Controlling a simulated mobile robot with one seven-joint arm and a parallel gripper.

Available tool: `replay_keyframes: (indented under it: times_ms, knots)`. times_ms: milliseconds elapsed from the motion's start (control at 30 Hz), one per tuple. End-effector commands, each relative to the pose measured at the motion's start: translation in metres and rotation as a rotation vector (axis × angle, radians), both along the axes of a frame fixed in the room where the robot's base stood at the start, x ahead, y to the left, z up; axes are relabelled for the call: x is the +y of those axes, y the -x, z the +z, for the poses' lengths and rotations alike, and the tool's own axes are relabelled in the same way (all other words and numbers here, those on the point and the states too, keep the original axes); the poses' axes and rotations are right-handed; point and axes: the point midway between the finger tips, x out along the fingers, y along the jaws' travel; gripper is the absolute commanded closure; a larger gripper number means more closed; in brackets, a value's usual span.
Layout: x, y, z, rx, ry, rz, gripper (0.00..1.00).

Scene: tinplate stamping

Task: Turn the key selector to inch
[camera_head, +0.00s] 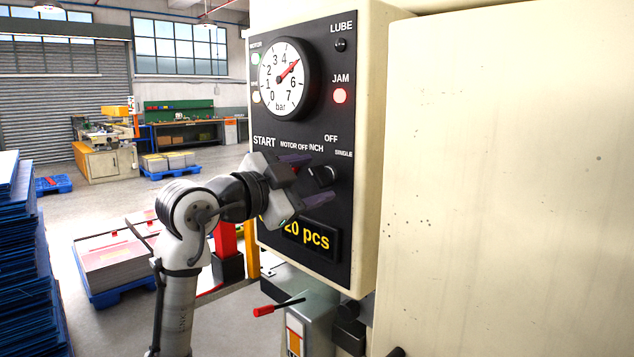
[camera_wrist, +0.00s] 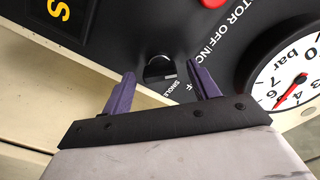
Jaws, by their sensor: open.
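The key selector (camera_head: 323,176) is a small black round knob on the black control panel, with OFF, INCH and SINGLE labels around it. In the wrist view the selector (camera_wrist: 160,68) lies between my two purple fingertips, partly dark against the panel. I cannot tell clearly which label it points to. My gripper (camera_head: 322,179) is open at the panel, one finger above and one below the selector; it also shows open in the wrist view (camera_wrist: 161,70). No contact between fingers and selector can be made out.
A yellow-lettered counter display (camera_head: 311,237) is below. A red-tipped lever (camera_head: 264,310) sticks out under the panel.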

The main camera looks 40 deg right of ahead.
Motion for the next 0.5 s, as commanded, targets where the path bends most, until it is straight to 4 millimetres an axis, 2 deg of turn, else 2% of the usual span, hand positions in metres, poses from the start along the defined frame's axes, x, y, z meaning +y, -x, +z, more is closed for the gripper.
replay_keyframes:
  times_ms: [300,500]
  knots:
    - [0.074,0.005,-0.004,-0.002,0.001,0.004,0.40]
    - [0.105,0.008,-0.002,-0.001,-0.001,0.002,0.40]
